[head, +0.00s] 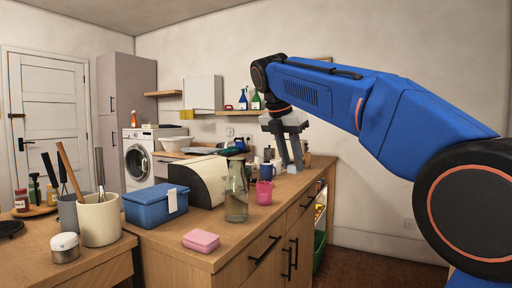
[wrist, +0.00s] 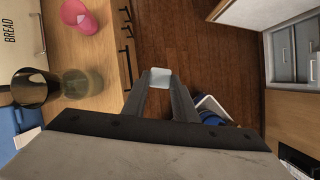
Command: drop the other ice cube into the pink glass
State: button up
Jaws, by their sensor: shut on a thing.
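My gripper (head: 291,166) is shut on a pale, translucent ice cube (wrist: 160,77), which shows between its fingertips (wrist: 159,88) in the wrist view. In that view the cube is over the dark wooden floor, to the right of the counter edge. The pink glass (head: 264,192) stands on the wooden counter (head: 225,252) near its front edge. It also shows at the top left of the wrist view (wrist: 82,18), apart from the gripper. Whether the glass holds anything is not clear.
A clear carafe (head: 236,195) stands left of the pink glass, and a blue mug (head: 268,170) stands behind it. A black-and-white bread box (head: 200,180), a blue box (head: 155,206) and a pink box (head: 201,240) are also on the counter. Pots with utensils stand at left.

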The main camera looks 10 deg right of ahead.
aim_at(265, 193)
jog(key=i+j, duration=0.1)
jog(key=i, duration=0.3)
jog(key=i+j, duration=0.1)
jog(key=i, duration=0.35)
